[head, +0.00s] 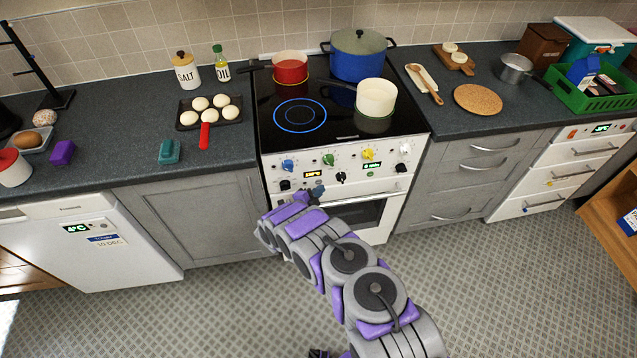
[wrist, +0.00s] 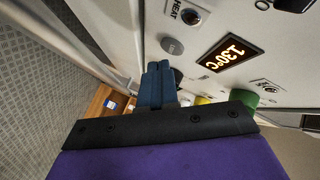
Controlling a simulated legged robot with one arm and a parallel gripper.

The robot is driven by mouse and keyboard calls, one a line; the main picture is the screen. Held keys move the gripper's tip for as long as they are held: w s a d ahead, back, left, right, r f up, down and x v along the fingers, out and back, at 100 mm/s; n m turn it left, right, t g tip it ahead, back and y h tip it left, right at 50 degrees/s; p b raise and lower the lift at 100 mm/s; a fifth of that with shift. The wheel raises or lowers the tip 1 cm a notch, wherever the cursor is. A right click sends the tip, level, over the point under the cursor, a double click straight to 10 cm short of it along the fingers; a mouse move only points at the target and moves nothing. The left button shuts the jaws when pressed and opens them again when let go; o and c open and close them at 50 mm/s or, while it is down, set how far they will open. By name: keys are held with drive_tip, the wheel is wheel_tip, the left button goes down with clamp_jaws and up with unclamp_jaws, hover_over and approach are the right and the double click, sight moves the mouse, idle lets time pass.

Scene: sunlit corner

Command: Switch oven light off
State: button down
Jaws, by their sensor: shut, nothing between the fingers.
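The white oven (head: 395,190) has a front panel with coloured knobs, black knobs and two lit displays. My gripper (head: 318,191) is in front of the panel's lower edge, below the orange display (head: 311,174). In the wrist view my gripper (wrist: 157,85) has its blue fingers together and empty. Beyond the fingertips are a round grey button (wrist: 172,46) and a small switch-like part (wrist: 190,16). The orange display (wrist: 228,52) reads 130°C. I cannot tell which control is the oven light, nor whether the fingers touch the panel. The oven window (head: 369,214) is partly behind my arm.
A blue knob (head: 288,165), green knob (head: 328,160) and yellow knob (head: 368,153) line the panel. A red pot (head: 290,70), blue pot (head: 357,60) and cream pan (head: 376,97) stand on the hob. The patterned floor (head: 480,280) is clear.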

drive_tip(key=s+p, duration=0.2)
drive_tip(key=s+d+p, duration=0.1)
drive_tip(key=p, duration=0.1)
drive_tip(key=s+p, duration=0.2)
drive_tip(key=p, duration=0.1)
drive_tip(key=shift+s+d, duration=0.3)
drive_tip(key=shift+s, duration=0.05)
idle(0.4)
